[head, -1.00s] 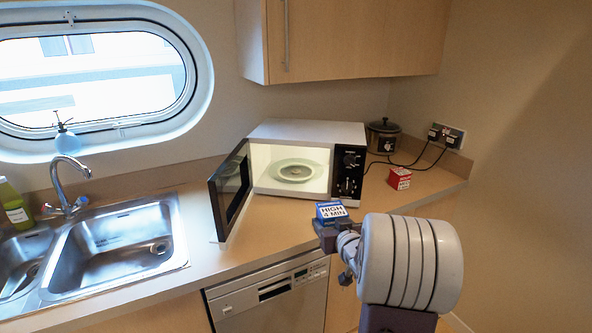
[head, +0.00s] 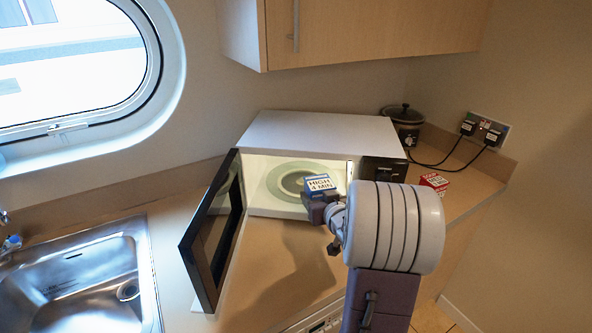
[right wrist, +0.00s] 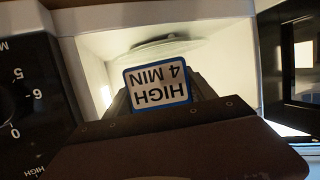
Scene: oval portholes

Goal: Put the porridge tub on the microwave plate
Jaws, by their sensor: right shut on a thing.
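The porridge tub (head: 319,183) is a small blue box with a white label reading HIGH 4 MIN. My right gripper (head: 322,200) is shut on it and holds it up at the microwave's opening. The tub also shows between the fingers in the right wrist view (right wrist: 158,86), upside down there. The microwave (head: 318,130) stands on the counter with its door (head: 213,232) swung open to the left and its inside lit. The pale round microwave plate (head: 274,181) lies inside, behind the tub and partly covered by it. My left gripper is in neither view.
A red box (head: 435,182) and a dark slow cooker (head: 405,122) stand right of the microwave, with cables running to wall sockets (head: 483,132). The sink (head: 80,280) is at left. The microwave's dial panel (right wrist: 25,95) is close beside my right gripper.

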